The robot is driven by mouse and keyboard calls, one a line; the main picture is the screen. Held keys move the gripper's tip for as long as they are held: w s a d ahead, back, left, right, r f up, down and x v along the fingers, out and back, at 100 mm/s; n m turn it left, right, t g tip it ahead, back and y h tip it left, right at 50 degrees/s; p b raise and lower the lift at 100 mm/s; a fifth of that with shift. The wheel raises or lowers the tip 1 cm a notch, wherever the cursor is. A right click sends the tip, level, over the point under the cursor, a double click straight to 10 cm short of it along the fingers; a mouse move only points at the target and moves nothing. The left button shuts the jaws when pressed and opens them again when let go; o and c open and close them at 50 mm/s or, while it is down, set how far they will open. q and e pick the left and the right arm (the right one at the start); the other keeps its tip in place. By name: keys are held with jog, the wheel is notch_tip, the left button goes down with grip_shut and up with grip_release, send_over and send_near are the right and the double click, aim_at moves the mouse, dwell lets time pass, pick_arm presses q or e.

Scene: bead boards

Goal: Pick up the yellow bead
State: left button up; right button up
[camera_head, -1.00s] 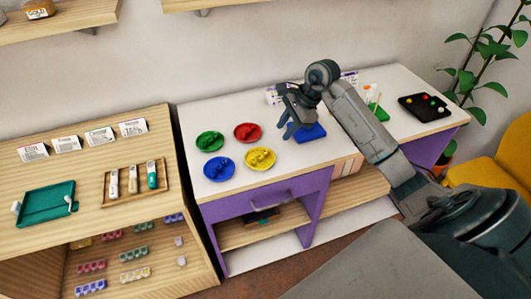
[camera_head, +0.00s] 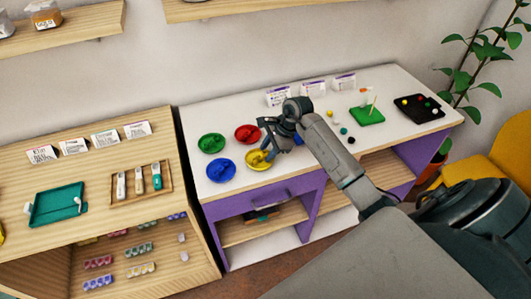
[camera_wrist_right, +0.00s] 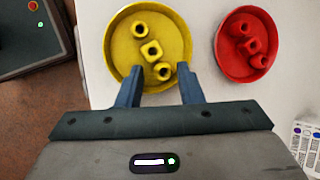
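The yellow dish (camera_head: 251,165) stands at the front of the white table, with yellow beads in it. In the right wrist view the yellow dish (camera_wrist_right: 118,62) holds a yellow bead near its far side (camera_wrist_right: 139,29), one in the middle (camera_wrist_right: 151,50) and one nearest my fingers (camera_wrist_right: 162,71). My right gripper (camera_head: 268,146) is over the dish's right side. In the wrist view my right gripper (camera_wrist_right: 160,90) is open and empty, its fingertips at the dish's near edge, below the nearest bead. My left gripper is not in view.
Beside the yellow dish are a red dish (camera_head: 241,139), a green dish (camera_head: 202,145) and a blue dish (camera_head: 214,176). A green board (camera_head: 367,118) and a dark tray (camera_head: 414,114) stand to the right. Small loose beads lie between my arm and the green board.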

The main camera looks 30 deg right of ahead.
jog(key=shift+s+f, duration=0.1)
jog(key=shift+f, duration=0.15)
